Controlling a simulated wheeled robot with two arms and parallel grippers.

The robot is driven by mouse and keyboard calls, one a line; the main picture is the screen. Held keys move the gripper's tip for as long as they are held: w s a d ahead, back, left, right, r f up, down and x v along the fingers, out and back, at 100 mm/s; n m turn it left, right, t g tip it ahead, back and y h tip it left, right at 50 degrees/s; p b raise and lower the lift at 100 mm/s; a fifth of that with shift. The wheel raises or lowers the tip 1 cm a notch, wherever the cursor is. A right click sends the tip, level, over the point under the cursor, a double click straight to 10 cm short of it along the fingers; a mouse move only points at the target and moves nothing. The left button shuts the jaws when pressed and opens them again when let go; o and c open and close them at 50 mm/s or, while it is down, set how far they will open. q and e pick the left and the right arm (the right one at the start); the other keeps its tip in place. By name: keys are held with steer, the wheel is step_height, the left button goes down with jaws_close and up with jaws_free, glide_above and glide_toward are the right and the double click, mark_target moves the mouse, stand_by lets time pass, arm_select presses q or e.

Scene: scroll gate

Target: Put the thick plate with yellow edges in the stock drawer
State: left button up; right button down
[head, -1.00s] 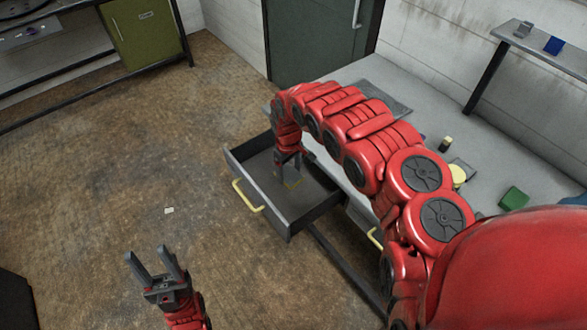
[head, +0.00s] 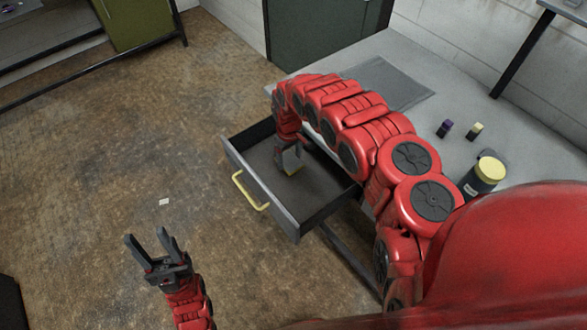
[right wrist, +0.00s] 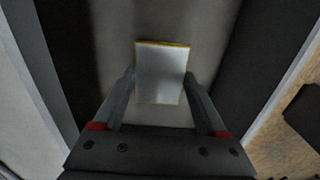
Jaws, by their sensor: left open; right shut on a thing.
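The thick plate with yellow edges (right wrist: 160,72) is a pale grey square slab, seen in the right wrist view between the fingers of my right gripper (right wrist: 160,82). My right gripper is shut on it. In the head view the right gripper (head: 289,165) is down inside the open drawer (head: 270,208), and the plate (head: 292,171) shows only in part there. I cannot tell whether the plate touches the drawer floor. The drawer is dark grey with a yellow handle. My left gripper (head: 152,250) is open and empty above the floor at the lower left.
A grey worktop (head: 440,110) holds a dark mat (head: 385,83), a purple-topped small item (head: 445,128), a yellow-topped small item (head: 474,130) and a jar with a yellow lid (head: 488,175). The floor left of the drawer is clear except for a small white scrap (head: 164,202).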

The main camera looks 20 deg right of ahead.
mark_target(289, 161)
step_height(289, 161, down, 3)
steer(key=shift+a+f, duration=0.1)
steer(key=shift+f, duration=0.7)
step_height(289, 161, down, 3)
steer(key=shift+r+b, duration=0.15)
steer(key=shift+b, duration=0.25)
jaws_free()
steer(key=shift+s, duration=0.1)
